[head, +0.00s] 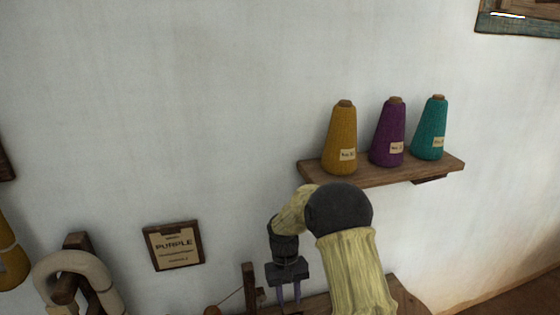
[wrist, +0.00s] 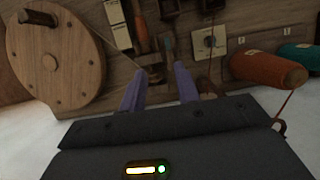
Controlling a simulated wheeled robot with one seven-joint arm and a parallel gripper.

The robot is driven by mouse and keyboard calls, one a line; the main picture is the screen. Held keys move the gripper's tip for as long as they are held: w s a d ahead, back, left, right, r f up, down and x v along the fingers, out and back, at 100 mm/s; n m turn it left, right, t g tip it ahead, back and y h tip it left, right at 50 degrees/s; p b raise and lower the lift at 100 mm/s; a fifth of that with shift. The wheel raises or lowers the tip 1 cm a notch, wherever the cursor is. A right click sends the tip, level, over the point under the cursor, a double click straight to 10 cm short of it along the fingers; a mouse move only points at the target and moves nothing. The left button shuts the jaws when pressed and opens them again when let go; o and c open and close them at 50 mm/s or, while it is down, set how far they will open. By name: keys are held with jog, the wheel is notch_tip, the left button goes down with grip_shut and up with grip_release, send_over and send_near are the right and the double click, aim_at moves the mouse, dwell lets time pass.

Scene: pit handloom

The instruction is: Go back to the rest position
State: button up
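My gripper (head: 289,298) hangs with its fingers pointing down in front of the white wall, left of and below the cone shelf. In the wrist view my gripper (wrist: 160,70) shows two purple fingers standing apart, with nothing seen held between them. The fingertips are near the lower edge of the head view, and my bent arm covers part of the bench behind. The rest position itself is not marked in either view.
Yellow (head: 341,140), purple (head: 388,135) and teal (head: 430,130) cones stand on a wall shelf (head: 370,175). A sign reading PURPLE (head: 174,247) hangs left. The wrist view shows a wooden wheel (wrist: 75,70) and an orange cone (wrist: 268,70). The upper left wall is clear.

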jog(key=s+d+r+m+t+y, duration=0.1)
jog(key=s+d+r+m+t, duration=0.15)
jog(key=s+d+r, duration=0.5)
jog(key=s+d+r+m+t, duration=0.1)
jog(key=s+d+r+t, duration=0.35)
jog(key=s, duration=0.55)
jog(key=shift+n+g, duration=0.25)
jog(key=shift+g, duration=0.25)
jog(key=r+p, duration=0.4)
jog(key=d+r+p, duration=0.1)
jog(key=r+p, duration=0.1)
jog(key=shift+w, duration=0.25)
